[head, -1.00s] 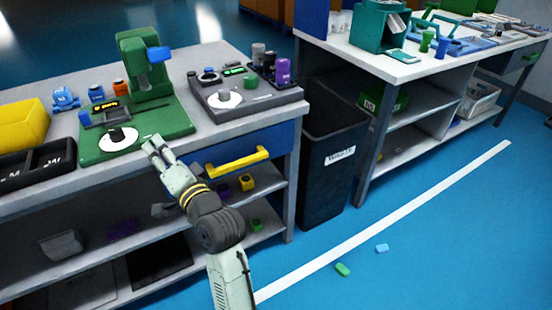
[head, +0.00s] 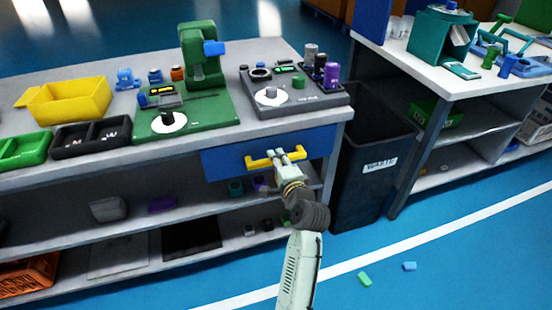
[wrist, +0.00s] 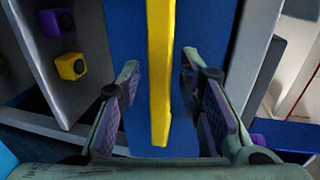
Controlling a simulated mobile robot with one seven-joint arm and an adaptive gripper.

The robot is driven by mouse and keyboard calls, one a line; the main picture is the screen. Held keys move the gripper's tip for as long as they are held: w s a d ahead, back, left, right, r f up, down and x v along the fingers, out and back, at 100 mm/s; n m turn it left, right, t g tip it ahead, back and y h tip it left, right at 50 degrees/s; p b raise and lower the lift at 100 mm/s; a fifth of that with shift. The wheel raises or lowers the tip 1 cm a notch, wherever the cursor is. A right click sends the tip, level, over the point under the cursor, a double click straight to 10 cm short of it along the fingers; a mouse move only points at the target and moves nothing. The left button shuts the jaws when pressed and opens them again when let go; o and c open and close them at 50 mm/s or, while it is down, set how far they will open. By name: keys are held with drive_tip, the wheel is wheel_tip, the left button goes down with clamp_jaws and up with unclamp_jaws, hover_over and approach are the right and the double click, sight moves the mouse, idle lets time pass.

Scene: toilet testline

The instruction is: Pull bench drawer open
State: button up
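The bench drawer (head: 222,163) has a blue front under the grey bench top and looks closed. Its yellow bar handle (head: 258,163) runs across the front. My gripper (head: 290,155) is at the right part of the handle in the head view. In the wrist view the handle (wrist: 160,70) stands upright between the two fingers of my gripper (wrist: 160,95), with a gap on each side. The fingers are open and do not appear to touch the handle. The drawer front (wrist: 127,40) fills the middle behind it.
A black waste bin (head: 375,190) stands right of the bench. Below the drawer, a shelf (head: 60,240) holds small blocks and bins. The bench top carries a green fixture (head: 200,110) and a grey fixture (head: 310,105). Two small blocks (head: 365,279) lie on the blue floor.

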drive_tip(key=shift+w+a+f, duration=0.15)
drive_tip(key=shift+w+a, duration=0.05)
drive_tip(key=shift+w, duration=0.5)
drive_tip(key=shift+c, duration=0.5)
clamp_jaws()
